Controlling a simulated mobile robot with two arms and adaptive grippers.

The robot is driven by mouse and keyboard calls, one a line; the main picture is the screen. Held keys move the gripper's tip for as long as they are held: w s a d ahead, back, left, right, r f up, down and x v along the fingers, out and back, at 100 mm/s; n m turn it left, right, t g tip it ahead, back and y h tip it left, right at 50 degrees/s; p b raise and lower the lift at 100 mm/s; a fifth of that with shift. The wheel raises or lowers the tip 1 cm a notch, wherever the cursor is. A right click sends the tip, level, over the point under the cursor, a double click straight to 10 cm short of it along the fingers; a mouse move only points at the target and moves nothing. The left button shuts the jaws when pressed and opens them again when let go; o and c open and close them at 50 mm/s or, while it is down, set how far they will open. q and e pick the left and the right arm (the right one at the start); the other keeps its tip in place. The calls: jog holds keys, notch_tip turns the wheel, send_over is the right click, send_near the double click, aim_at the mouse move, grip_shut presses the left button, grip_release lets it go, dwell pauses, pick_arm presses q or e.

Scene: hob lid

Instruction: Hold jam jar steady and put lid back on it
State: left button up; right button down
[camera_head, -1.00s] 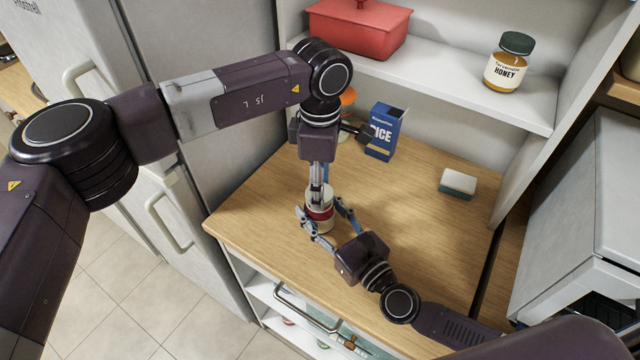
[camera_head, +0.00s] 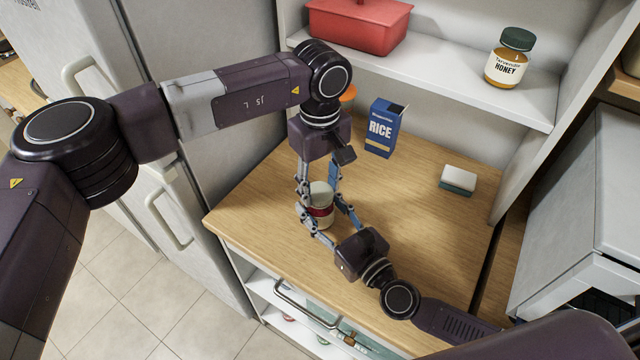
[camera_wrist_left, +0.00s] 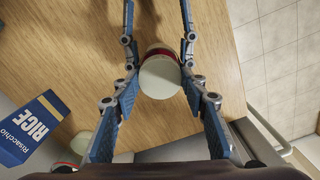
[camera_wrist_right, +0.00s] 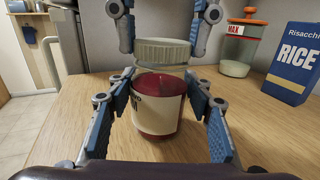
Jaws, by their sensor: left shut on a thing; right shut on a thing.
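The jam jar (camera_head: 322,217), with a cream label and dark red jam, stands upright on the wooden worktop. In the right wrist view the jar (camera_wrist_right: 158,108) is between the fingers of my right gripper (camera_wrist_right: 160,92), which is shut on it. My left gripper (camera_head: 319,186) points down from above, shut on the lid. In the left wrist view the round lid top (camera_wrist_left: 160,77) covers most of the jar.
A blue rice box (camera_head: 381,128) and an orange-topped container (camera_head: 348,94) stand behind. A sponge (camera_head: 458,180) lies to the right. A honey jar (camera_head: 510,58) and red box (camera_head: 358,24) are on the shelf (camera_head: 470,85). The worktop's middle right is clear.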

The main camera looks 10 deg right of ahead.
pick_arm(q)
jog(key=m, duration=0.7)
jog(key=shift+m, duration=0.4)
jog(key=m, duration=0.4)
jog(key=shift+a, duration=0.1)
jog(key=m, duration=0.5)
jog(key=shift+w, duration=0.1)
jog(key=o, duration=0.7)
jog(key=shift+r, duration=2.25)
